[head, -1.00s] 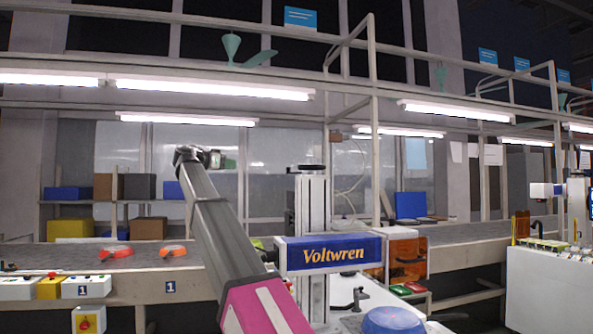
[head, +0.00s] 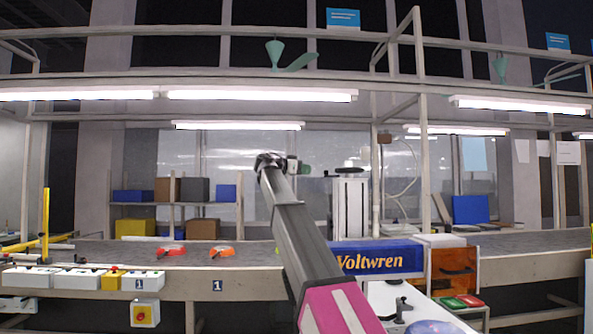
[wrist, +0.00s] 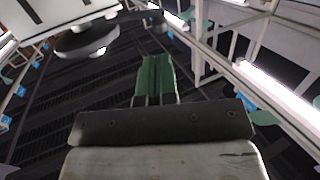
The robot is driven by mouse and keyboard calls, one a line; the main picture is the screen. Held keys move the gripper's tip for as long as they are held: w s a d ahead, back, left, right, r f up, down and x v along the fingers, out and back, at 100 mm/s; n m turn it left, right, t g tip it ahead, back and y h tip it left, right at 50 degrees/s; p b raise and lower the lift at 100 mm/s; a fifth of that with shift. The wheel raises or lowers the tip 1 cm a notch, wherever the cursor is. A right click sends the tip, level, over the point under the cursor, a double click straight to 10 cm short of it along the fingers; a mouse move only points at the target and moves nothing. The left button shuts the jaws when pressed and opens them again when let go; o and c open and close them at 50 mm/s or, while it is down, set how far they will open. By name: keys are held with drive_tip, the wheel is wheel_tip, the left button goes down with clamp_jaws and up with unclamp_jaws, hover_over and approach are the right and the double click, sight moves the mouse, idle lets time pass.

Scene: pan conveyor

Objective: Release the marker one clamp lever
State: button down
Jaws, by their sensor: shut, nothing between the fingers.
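The Voltwren marker has a blue sign (head: 378,259) and a pale upright column (head: 350,207) with a dark round handwheel on top. A small black clamp with a lever (head: 402,308) stands on the white table below the sign; I cannot tell whether it is closed. My gripper (head: 303,167) is raised well above the clamp, left of the column top, with green fingers. In the wrist view its fingers (wrist: 155,80) are together and empty. A dark round knob (wrist: 87,42) beneath a pale block shows at upper left there; the clamp does not show.
A conveyor (head: 110,252) runs across behind the table, with two orange-red pans (head: 221,251) on it. Switch boxes (head: 143,280) line its front edge at left. An orange panel (head: 455,270) and red and green pads (head: 466,301) are right of the marker. A blue round object (head: 430,327) is at the bottom edge.

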drive_tip(key=x, duration=0.6)
drive_tip(key=shift+d, duration=0.25)
drive_tip(key=shift+w, duration=0.15)
drive_tip(key=shift+w+d+m+g+h, duration=0.45)
drive_tip(key=shift+w+m+g, duration=0.25)
drive_tip(key=shift+g, duration=0.3)
